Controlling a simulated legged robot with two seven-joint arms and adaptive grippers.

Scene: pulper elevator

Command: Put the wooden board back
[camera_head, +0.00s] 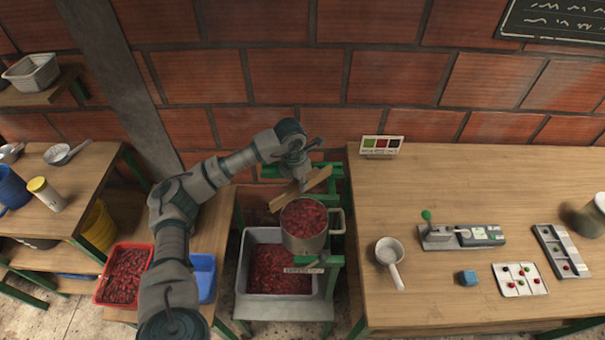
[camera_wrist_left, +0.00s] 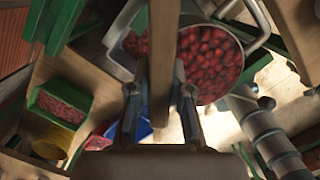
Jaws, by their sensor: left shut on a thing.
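The wooden board (camera_head: 318,179) is a narrow light-brown plank, held tilted above the rim of the metal pot (camera_head: 303,247) full of red berries. My left gripper (camera_head: 302,181) is shut on the board, reaching in over the pot from the left. In the left wrist view the board (camera_wrist_left: 163,65) runs upright through the middle, between the two fingers of the left gripper (camera_wrist_left: 160,108). The pot (camera_wrist_left: 249,45) shows behind it. The pot sits at a green stand (camera_head: 334,277). My right gripper is not in view.
A grey bin (camera_head: 244,285) of red berries stands below the pot. A red crate (camera_head: 143,255) of berries and a blue container (camera_head: 204,275) are at left. A brick wall is behind.

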